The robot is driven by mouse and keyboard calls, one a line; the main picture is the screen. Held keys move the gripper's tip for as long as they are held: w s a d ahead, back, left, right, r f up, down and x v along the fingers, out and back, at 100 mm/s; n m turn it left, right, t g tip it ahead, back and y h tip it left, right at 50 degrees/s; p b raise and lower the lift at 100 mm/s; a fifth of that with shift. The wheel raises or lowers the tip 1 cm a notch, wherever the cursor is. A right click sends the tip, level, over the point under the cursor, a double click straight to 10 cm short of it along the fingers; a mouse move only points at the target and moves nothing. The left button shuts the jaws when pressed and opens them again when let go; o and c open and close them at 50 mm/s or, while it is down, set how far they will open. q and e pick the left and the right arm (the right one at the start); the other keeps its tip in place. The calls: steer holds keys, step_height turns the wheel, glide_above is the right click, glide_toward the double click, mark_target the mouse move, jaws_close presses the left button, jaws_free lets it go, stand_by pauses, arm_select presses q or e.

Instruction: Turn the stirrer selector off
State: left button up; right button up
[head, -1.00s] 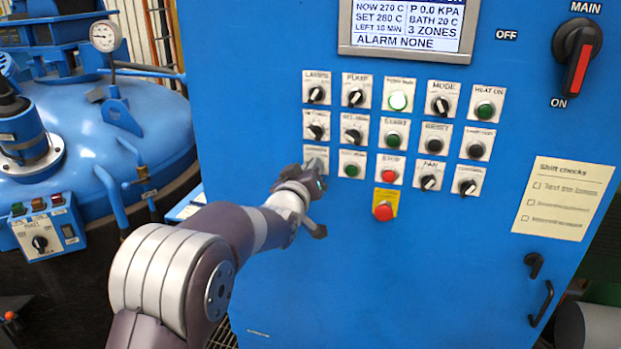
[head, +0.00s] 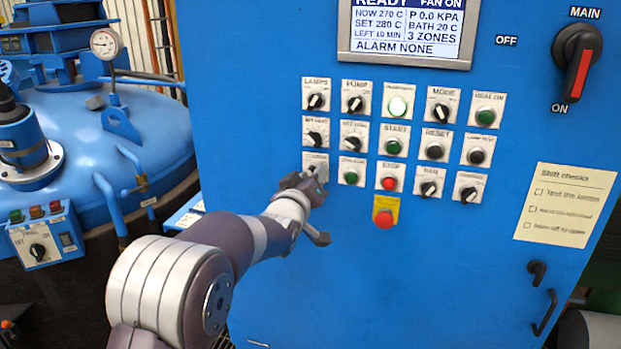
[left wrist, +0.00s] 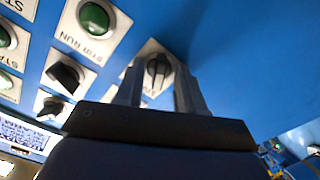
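The stirrer selector (head: 310,168) is a black knob on a white plate at the left end of the panel's third row. In the head view, my left gripper (head: 312,186) is right in front of it and covers part of it. In the left wrist view the black knob (left wrist: 158,68) shows between the two fingertips of my left gripper (left wrist: 160,88), with a gap on each side. The fingers are open. The knob's marked position is too small to read. My right gripper is not in view.
The green stir run lamp (head: 351,172) is just right of the selector. Other knobs and buttons sit close above and to the right, including a red button (head: 384,217) on a yellow plate. A blue vessel (head: 90,130) stands at the left. The lower panel is bare.

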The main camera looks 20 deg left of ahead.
arm_select(q)
steer(key=s+b, duration=0.4)
steer(key=s, duration=0.8)
steer(key=shift+s+a, duration=0.25)
steer(key=shift+s, duration=0.1)
steer(key=s+f+m+g, duration=0.2)
steer(key=s+f+g, duration=0.2)
steer(key=f, duration=0.5)
steer(key=s+f+m+g, duration=0.2)
steer(key=s+f+g, duration=0.25)
steer(key=f, duration=0.35)
steer(key=s+f+m+g, duration=0.2)
steer(key=s+f+g, duration=0.6)
steer(key=s+f, duration=0.3)
steer(key=s, duration=0.3)
steer(key=shift+s+d+f+y, duration=0.15)
steer(key=shift+d+y, duration=0.15)
steer(key=shift+d, duration=0.1)
